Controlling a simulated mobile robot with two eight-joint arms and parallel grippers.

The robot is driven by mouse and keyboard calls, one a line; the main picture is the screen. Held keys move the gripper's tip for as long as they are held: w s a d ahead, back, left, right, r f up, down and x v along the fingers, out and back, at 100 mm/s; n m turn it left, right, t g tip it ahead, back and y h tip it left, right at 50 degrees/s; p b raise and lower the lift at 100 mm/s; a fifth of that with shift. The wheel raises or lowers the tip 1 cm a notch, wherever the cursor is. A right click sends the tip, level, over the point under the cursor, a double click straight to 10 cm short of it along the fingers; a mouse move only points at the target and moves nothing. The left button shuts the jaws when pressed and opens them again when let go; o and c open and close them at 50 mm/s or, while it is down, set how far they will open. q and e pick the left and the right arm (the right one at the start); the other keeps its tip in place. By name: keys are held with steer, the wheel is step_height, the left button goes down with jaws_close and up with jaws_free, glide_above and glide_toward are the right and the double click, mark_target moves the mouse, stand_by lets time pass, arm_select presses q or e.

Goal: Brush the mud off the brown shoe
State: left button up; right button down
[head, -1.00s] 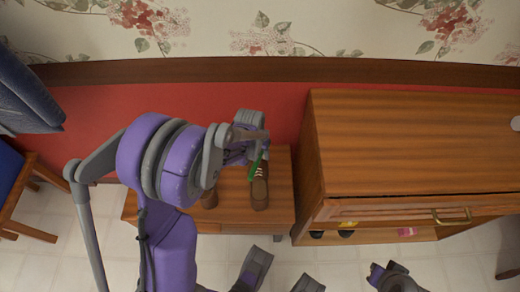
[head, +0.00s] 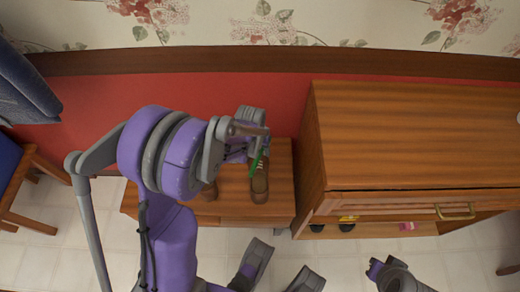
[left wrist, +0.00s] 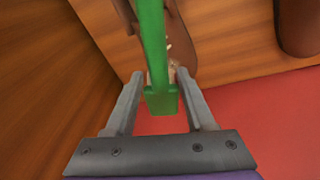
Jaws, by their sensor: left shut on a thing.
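The brown shoe (head: 260,185) stands on a low wooden bench (head: 279,185), its toe towards the front. My left gripper (head: 256,151) is over the heel end of this shoe. It is shut on a green brush (left wrist: 157,45), which also shows as a thin green strip in the head view (head: 255,164). In the left wrist view the brush covers part of the brown shoe (left wrist: 184,48); touching or a small gap cannot be told. Mud is not clear at this size.
A second brown shoe (head: 209,191) is to the left, partly behind my arm. A taller wooden cabinet (head: 415,140) stands close on the right, with small items on its lower shelf. The red wall (head: 90,120) is behind the bench. A wooden chair (head: 35,200) is at the left.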

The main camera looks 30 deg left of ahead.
arm_select(q)
steer(key=shift+s+d+f+b, duration=0.15)
steer(key=shift+f+b, duration=0.4)
steer(key=shift+f, duration=0.35)
